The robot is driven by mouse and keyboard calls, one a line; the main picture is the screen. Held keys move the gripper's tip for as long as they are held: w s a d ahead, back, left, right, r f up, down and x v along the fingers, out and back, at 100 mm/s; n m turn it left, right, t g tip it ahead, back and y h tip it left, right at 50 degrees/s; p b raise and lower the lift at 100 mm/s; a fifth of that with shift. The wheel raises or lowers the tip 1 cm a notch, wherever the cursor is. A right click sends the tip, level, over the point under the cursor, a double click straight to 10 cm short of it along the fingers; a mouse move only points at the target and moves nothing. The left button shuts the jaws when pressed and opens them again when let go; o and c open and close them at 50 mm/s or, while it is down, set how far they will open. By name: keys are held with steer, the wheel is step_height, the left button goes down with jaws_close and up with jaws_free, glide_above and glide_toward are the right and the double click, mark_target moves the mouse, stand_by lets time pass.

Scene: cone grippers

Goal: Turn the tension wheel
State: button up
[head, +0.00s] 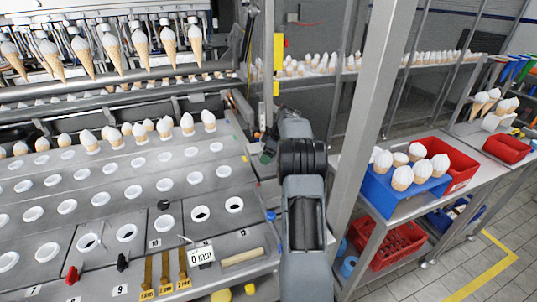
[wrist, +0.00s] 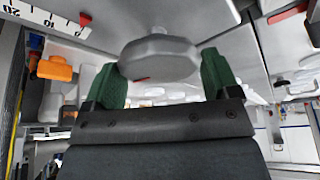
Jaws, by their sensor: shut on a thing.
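The tension wheel (wrist: 158,54) is a grey, many-sided knob on the underside of a pale metal panel in the wrist view. My gripper (wrist: 161,72) has its green fingers on either side of the wheel and is shut on it. In the head view my gripper (head: 268,152) reaches to the right side of the cone machine; one green fingertip shows there. The wheel itself cannot be made out in the head view.
The tray plate (head: 85,205) with rows of holes lies left of my arm. A metal post (head: 368,130) stands close on the right. Beyond it a blue crate (head: 378,190) holds several cones. An orange part (wrist: 54,69) sits left of the wheel.

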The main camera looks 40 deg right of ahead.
steer(key=shift+n, duration=0.7)
steer(key=o, duration=0.8)
steer(key=shift+y, duration=0.3)
steer(key=v, duration=0.7)
steer(key=p+v, duration=0.1)
steer(key=v, duration=0.5)
steer(key=shift+w+d+r, duration=0.1)
steer(key=shift+r, duration=0.35)
